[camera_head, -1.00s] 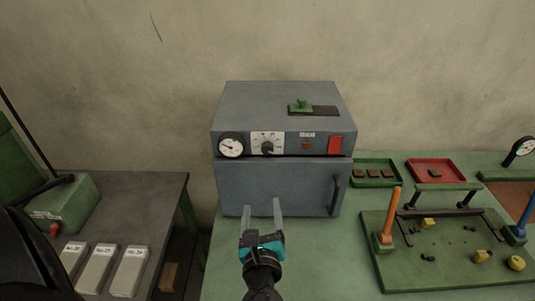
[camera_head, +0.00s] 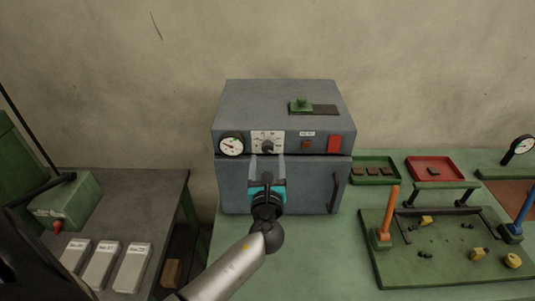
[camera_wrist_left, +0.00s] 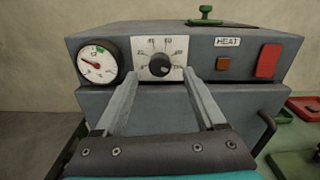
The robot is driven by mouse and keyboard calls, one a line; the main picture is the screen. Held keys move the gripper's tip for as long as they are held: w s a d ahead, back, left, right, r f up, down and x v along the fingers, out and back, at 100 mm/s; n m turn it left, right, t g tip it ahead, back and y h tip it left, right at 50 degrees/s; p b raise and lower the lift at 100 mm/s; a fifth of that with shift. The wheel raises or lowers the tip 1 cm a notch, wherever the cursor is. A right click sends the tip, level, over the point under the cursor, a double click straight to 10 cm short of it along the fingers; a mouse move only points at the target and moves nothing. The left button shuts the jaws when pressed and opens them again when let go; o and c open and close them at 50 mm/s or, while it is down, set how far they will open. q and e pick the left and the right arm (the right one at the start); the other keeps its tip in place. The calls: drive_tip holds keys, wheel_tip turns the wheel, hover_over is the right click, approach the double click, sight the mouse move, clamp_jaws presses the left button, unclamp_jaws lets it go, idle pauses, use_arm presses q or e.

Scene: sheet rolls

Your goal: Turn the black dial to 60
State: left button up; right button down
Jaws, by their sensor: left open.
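The black dial (camera_head: 267,147) sits on a white scale plate on the front of a grey oven (camera_head: 235,182). In the left wrist view the dial (camera_wrist_left: 160,65) shows between and beyond my fingers, with scale marks around its upper half. The dial's exact setting is too small to read. My left gripper (camera_head: 267,157) is open, its two fingers pointing at the oven front just below the dial. In the left wrist view the gripper (camera_wrist_left: 160,78) has nothing between its fingers, and I see no contact with the dial. My right gripper is not in view.
A round gauge (camera_head: 231,146) is left of the dial; an orange lamp (camera_head: 306,146) and a red switch (camera_head: 334,144) are right of it. The oven door handle (camera_head: 337,190) sticks out. A green fixture board (camera_head: 450,262) and trays are to the right.

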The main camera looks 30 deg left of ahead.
sight(268, 147)
use_arm(q)
drive_tip(key=shift+x, duration=1.4)
clamp_jaws()
